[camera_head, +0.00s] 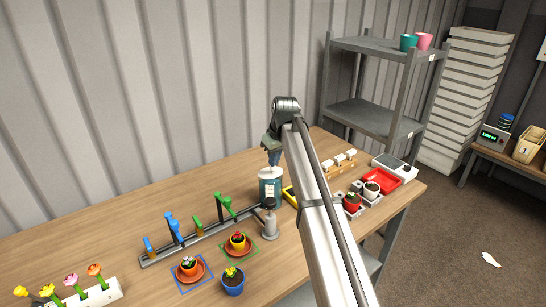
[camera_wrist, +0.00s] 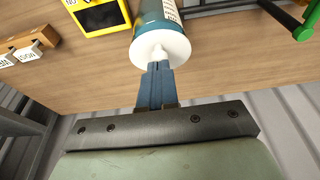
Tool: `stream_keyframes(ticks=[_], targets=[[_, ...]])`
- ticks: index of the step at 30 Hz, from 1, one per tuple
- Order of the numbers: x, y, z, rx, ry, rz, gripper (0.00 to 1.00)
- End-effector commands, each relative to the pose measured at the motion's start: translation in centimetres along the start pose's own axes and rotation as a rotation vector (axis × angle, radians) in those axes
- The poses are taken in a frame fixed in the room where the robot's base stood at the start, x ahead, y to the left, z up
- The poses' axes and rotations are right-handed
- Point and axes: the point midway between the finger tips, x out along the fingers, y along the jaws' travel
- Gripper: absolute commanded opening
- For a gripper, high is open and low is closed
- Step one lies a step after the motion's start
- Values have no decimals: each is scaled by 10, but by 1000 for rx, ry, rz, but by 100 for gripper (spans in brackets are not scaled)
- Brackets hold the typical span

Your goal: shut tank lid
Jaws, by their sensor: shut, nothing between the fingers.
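The tank (camera_head: 270,187) is a teal cylinder with a pale label, standing on the wooden table near its middle. Its white round lid (camera_wrist: 176,46) shows in the wrist view, lying across the top of the teal tank body (camera_wrist: 156,11); a small pale knob or spout stands on it. My gripper (camera_head: 273,160) is above the tank, pointing down. Its blue fingers (camera_wrist: 157,66) are shut together and empty, with their tips at the lid near the knob. I cannot tell whether they touch it. The fingers hide part of the lid's near edge.
A yellow-framed device (camera_wrist: 101,14) stands close beside the tank. A grey bottle (camera_head: 269,222) and a rail with blue and green levers (camera_head: 188,243) are in front and to the left. Potted flowers (camera_head: 232,281) stand near the front edge. A red tray (camera_head: 382,180) lies at right.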

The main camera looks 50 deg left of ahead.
Motion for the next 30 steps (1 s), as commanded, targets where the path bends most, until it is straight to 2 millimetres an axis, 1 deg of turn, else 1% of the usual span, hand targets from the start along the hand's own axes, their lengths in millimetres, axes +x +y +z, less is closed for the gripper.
stream_keyframes(ticks=[1,3,6,19,30], targets=[[2,-2,10,1,20,1,0],[7,-1,17,2,20,1,0],[11,0,21,2,20,1,0],[10,0,19,1,20,0,0],[-2,0,16,1,20,0,0]])
